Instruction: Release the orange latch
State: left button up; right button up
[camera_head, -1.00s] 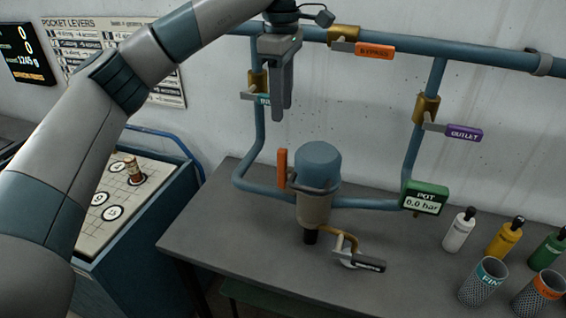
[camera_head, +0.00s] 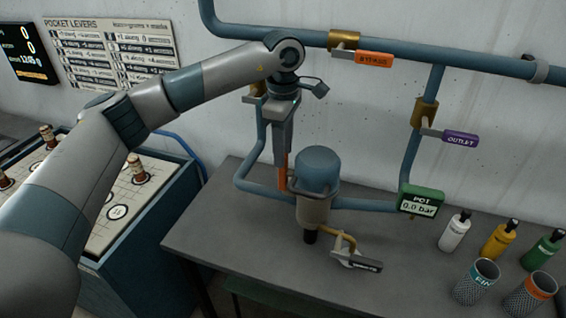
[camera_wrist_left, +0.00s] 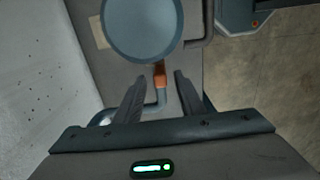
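The orange latch (camera_head: 284,174) stands upright on the left side of the blue-capped pot (camera_head: 317,172), partly hidden by my left gripper (camera_head: 279,158). That gripper points down just above and around the latch's upper end. In the left wrist view the two fingers are apart, and the orange latch (camera_wrist_left: 160,74) shows between their tips, beside the round pot cap (camera_wrist_left: 142,25). I cannot tell whether a finger touches it. My right gripper is not in view.
Blue pipes carry an orange bypass lever (camera_head: 374,59) and a purple outlet lever (camera_head: 460,137). A green pressure display (camera_head: 421,199) reads 0.0 bar. Bottles and two mesh cups stand at the right of the grey table (camera_head: 225,245). A black-handled tap (camera_head: 357,262) sits below the pot.

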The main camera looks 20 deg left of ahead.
aim_at(283, 173)
pick_arm(q)
jog(key=shift+f+p, duration=1)
jog(key=shift+f, duration=2.1)
grip_shut()
